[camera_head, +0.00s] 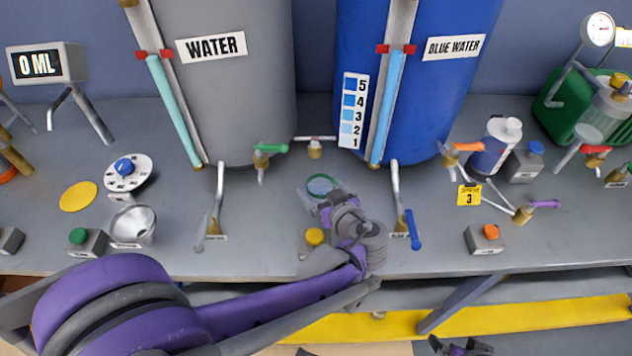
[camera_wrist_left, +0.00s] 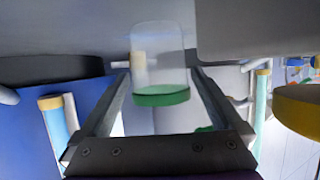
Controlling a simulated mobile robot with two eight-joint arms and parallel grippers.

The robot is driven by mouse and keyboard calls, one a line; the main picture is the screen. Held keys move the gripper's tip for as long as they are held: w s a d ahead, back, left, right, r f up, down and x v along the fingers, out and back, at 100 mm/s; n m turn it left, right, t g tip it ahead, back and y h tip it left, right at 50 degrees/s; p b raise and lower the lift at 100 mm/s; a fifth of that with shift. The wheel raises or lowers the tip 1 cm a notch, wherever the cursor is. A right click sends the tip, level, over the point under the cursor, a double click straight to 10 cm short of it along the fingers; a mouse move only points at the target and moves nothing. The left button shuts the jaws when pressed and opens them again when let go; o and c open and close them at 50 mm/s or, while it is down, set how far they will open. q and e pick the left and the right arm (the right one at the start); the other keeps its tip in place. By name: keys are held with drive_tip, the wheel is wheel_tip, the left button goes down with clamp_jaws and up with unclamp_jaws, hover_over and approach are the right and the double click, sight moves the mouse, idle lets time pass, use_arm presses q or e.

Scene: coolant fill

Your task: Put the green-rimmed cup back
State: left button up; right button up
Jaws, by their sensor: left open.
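The green-rimmed cup (camera_head: 320,186) is clear and stands on the grey bench in front of and between the two tanks. In the left wrist view the picture is turned over, and the cup (camera_wrist_left: 160,65) shows between my two fingers with its green rim lowest in the picture. My left gripper (camera_head: 324,202) is open at the cup, with a finger on each side. I cannot tell whether either finger touches it. Part of the cup is hidden behind the gripper in the head view. My right gripper (camera_head: 462,346) shows only partly at the bottom edge, below the bench.
The grey WATER tank (camera_head: 240,100) and BLUE WATER tank (camera_head: 440,100) stand behind. Taps with a grey lever (camera_head: 201,230) and a blue lever (camera_head: 412,230) flank my gripper. A yellow button (camera_head: 314,236) sits close beside my left wrist. A metal funnel (camera_head: 133,222) stands left.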

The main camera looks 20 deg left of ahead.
use_arm(q)
drive_tip(key=p+v, duration=0.1)
drive_tip(key=v, duration=0.7)
drive_tip(key=shift+s+d+r, duration=0.2)
drive_tip(key=shift+d+r, duration=0.05)
use_arm(e)
drive_tip(key=shift+r, duration=0.55)
